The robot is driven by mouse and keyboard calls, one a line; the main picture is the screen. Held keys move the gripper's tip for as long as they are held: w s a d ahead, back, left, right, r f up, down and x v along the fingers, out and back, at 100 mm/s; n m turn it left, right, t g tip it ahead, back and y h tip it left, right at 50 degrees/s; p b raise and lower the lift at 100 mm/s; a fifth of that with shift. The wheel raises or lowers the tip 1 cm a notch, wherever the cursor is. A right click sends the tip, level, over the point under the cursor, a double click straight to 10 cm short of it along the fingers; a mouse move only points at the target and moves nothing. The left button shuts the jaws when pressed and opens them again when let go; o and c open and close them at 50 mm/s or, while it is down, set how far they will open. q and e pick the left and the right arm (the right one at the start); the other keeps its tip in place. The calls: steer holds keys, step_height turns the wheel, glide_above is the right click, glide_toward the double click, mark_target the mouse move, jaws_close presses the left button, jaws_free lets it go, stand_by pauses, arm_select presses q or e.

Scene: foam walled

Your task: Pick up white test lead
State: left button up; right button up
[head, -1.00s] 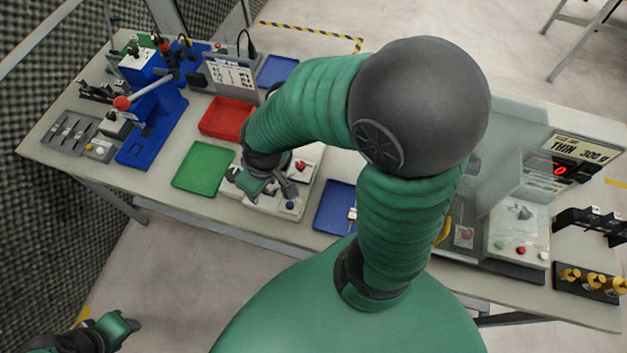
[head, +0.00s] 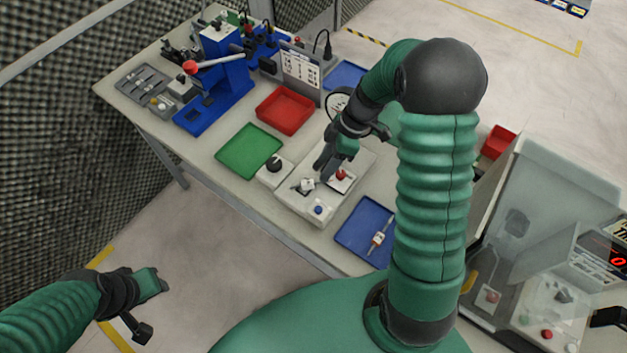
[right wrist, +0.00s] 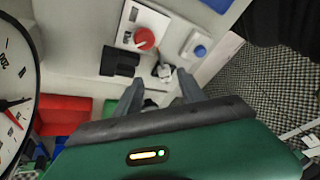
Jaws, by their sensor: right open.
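No white test lead can be named for certain. A small white piece with dark parts (head: 307,186) sits on the pale control box (head: 290,205); in the right wrist view it (right wrist: 162,70) lies just beyond my fingertips. Another white and metal piece (head: 379,238) lies in the blue tray (head: 352,232). My right gripper (head: 328,170) is open and empty above the box, by a red knob (head: 341,174); it also shows in the right wrist view (right wrist: 160,88). My left gripper (head: 150,305) is open and empty, off the bench's front.
A green tray (head: 248,150) and a red tray (head: 285,109) lie left of the box. A round dial gauge (right wrist: 14,88) stands close to my right wrist. A blue press (head: 215,85) stands at the far left. A clear-shielded station (head: 545,210) is at the right.

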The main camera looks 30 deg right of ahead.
mark_target(309, 182)
steer(key=a+f, duration=0.1)
steer(key=a+f+p, duration=0.1)
steer(key=a+f, duration=0.2)
steer(key=a, duration=0.1)
steer(key=shift+w+a+f, duration=0.2)
steer(key=shift+w+f, duration=0.05)
steer(key=shift+w, duration=0.1)
steer(key=shift+w+d+f, duration=0.1)
steer(key=shift+f, duration=0.2)
steer(key=shift+d+f, duration=0.15)
steer(key=shift+d, duration=0.35)
steer(key=shift+d+f, duration=0.1)
steer(key=shift+d, duration=0.2)
steer(key=c, duration=0.5)
steer(key=shift+a, duration=0.25)
steer(key=c, duration=0.5)
arm_select(q)
steer(key=shift+s+a+r, duration=0.1)
steer(key=shift+a+r, duration=0.5)
steer(key=shift+a, duration=0.35)
arm_select(e)
steer(key=shift+a+r, duration=0.2)
steer(key=shift+a, duration=0.1)
jaws_close()
